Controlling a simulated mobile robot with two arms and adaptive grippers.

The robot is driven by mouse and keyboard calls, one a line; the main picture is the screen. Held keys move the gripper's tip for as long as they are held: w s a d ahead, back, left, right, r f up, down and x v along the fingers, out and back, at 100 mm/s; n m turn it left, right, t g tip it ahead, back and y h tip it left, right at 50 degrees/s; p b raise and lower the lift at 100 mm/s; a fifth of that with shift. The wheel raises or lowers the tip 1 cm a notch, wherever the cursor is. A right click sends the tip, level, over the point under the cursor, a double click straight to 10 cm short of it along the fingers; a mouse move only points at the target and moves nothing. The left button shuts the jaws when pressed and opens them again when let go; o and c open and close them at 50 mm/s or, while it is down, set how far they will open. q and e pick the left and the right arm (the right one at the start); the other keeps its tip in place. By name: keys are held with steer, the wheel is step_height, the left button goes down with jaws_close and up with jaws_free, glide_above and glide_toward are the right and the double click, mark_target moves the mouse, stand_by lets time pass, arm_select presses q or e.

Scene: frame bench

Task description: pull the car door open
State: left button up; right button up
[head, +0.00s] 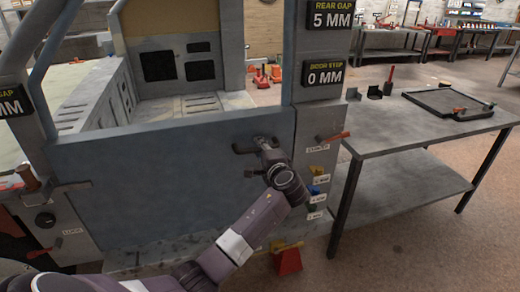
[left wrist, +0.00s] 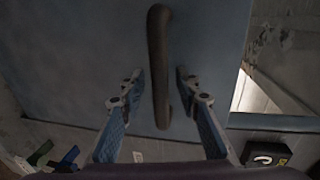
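The blue-grey car door (head: 180,180) stands in its frame in the head view, and its panel also fills the upper part of the left wrist view (left wrist: 80,40). A dark bar handle (head: 243,148) is on the door near its right edge. In the left wrist view the handle (left wrist: 159,40) runs up and down between the two fingers of my left gripper (left wrist: 160,82). The fingers are apart, with a gap on each side of the handle. In the head view my left gripper (head: 266,143) is at the handle and hides part of it. My right gripper is not in view.
A grey table (head: 400,135) stands to the right with a black tray (head: 410,98). A red wedge-like block (head: 287,262) is on the floor below.

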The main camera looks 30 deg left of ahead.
arm_select(q)
steer(key=shift+c, duration=0.7)
jaws_close()
